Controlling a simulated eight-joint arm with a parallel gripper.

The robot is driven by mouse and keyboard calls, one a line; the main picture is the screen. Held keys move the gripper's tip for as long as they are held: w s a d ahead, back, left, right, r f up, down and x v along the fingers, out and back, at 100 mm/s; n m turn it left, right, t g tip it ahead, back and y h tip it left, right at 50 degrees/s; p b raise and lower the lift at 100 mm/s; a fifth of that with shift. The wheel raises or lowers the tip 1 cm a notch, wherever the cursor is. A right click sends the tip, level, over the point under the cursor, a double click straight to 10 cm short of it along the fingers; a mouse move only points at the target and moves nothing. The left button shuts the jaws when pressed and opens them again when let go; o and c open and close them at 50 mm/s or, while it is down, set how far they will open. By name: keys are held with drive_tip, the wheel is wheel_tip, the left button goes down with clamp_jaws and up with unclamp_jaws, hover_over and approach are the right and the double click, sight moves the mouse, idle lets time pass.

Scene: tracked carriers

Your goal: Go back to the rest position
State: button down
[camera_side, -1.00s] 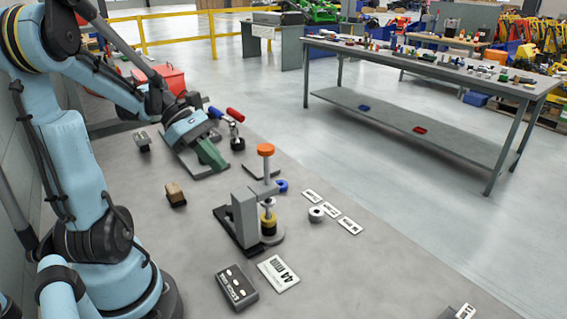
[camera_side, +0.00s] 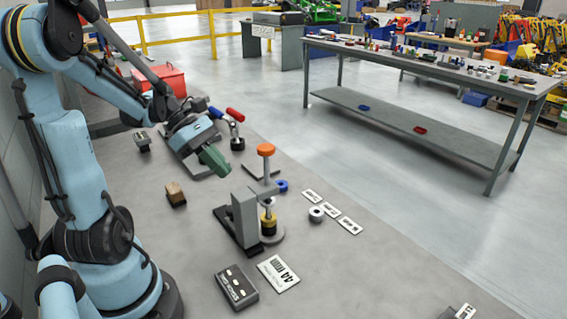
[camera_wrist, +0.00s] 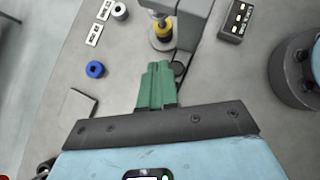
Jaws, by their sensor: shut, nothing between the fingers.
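My gripper (camera_side: 216,161) has green fingers and hangs above the grey table, left of and behind the press, in the side view. Its fingers are together with nothing between them. In the wrist view the green fingers (camera_wrist: 157,70) lie side by side and point toward the base of the press (camera_wrist: 185,25). The press (camera_side: 246,217) stands upright with an orange knob on top and a yellow-and-black part under its arm. My gripper is apart from it.
A blue ring (camera_side: 281,186), a white ring (camera_side: 316,213) and white label cards (camera_side: 349,225) lie right of the press. A brown block (camera_side: 175,193) sits to its left. A dark button box (camera_side: 237,287) is in front. A red-handled clamp (camera_side: 236,130) stands behind my gripper.

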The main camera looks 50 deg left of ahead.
drive_tip(key=x, duration=0.4)
drive_tip(key=d+r+x, duration=0.1)
drive_tip(key=x, duration=0.2)
drive_tip(key=shift+w+d+f, duration=0.1)
drive_tip(key=shift+w, duration=0.1)
drive_tip(key=shift+w+d, duration=0.35)
drive_tip(key=shift+d, duration=0.3)
